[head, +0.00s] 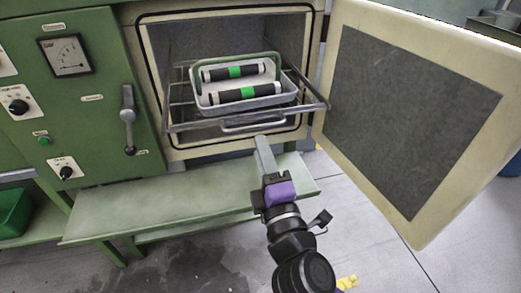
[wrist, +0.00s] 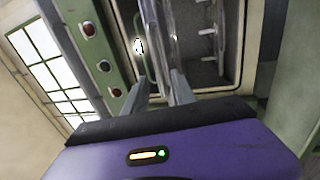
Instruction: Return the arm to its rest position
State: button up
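My gripper (head: 260,142) is in front of the oven, its fingertips just below the front handle (head: 252,123) of the pulled-out rack. In the wrist view my gripper (wrist: 158,85) has its two fingers apart with nothing held between them. Rack bars show just beyond the fingers there. My arm comes up from the bottom of the head view, with a purple wrist section.
The oven rack (head: 180,126) holds a grey tray (head: 287,97) with two black cylinders with green bands. The oven door (head: 410,120) stands open at right. A green shelf (head: 190,200) lies below; a green control panel is at left.

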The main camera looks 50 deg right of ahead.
dwell(0.4)
jog(key=s+a+f+m+t+y, duration=0.1)
jog(key=s+a+f+m+y, duration=0.15)
jog(key=a+y, duration=0.2)
jog(key=s+a+f+m+t+y, duration=0.1)
jog(key=s+a+f+m+y, duration=0.1)
jog(key=a+f+m+y, duration=0.3)
jog(key=s+a+f+m+g+y, duration=0.1)
jog(key=s+a+f+m+g, duration=0.1)
jog(key=s, duration=0.8)
jog(key=s+a+f+m+g, duration=0.1)
jog(key=s+f+g, duration=0.1)
jog(key=s, duration=0.8)
jog(key=shift+a+f+m+y, duration=0.35)
jog(key=shift+a+f, duration=0.05)
jog(key=shift+f, duration=0.4)
